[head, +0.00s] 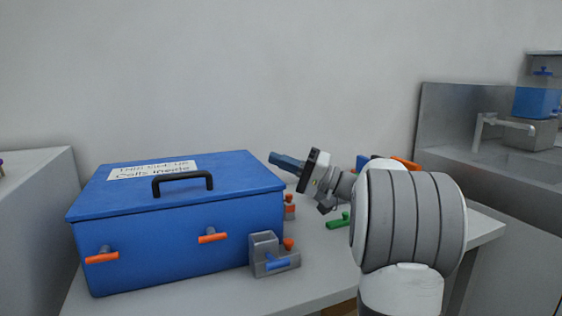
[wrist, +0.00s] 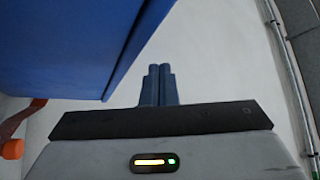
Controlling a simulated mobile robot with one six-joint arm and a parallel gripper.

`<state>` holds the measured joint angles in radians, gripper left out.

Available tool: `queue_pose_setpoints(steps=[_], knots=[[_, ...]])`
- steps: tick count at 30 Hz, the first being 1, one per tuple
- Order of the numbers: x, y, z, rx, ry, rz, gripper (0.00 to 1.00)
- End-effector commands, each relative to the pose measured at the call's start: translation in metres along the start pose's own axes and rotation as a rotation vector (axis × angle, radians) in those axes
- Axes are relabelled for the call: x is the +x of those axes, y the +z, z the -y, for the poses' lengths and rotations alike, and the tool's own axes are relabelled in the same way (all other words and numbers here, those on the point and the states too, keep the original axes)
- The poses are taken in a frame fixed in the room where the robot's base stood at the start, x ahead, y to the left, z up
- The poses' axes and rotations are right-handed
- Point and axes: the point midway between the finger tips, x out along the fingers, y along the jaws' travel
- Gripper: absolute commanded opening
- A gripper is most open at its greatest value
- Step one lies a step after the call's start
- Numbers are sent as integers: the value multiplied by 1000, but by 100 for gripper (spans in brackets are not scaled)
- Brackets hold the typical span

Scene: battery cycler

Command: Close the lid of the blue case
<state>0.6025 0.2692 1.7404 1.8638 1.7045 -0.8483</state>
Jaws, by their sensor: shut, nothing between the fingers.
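The blue case (head: 160,240) stands on the table at the left in the head view. Its blue lid (head: 215,194), with a black handle (head: 183,181) and a white label (head: 152,169), lies down over the body and looks shut. Two orange latches (head: 102,256) (head: 212,236) stick out on the front. My gripper (head: 273,158) is shut and empty, just right of the lid's far right corner and about level with its top. In the wrist view the shut fingers (wrist: 158,70) point past the blue case side (wrist: 60,45), apart from it in the picture.
A small grey holder (head: 264,252) with blue and orange parts stands by the case's front right corner. A green object (head: 338,221) lies on the table (head: 325,258) near my arm. A grey bench with a blue device (head: 537,102) stands at the right.

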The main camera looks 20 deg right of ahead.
Motion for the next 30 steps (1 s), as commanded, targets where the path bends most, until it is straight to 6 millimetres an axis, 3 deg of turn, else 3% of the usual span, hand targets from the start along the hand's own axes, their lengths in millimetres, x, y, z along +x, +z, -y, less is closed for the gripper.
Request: queue_pose_setpoints(steps=[15, 23, 30], knots=[[1, -1, 2, 0, 0, 0, 0], [17, -18, 41, -2, -1, 3, 0], [-34, -31, 3, 4, 1, -3, 0]])
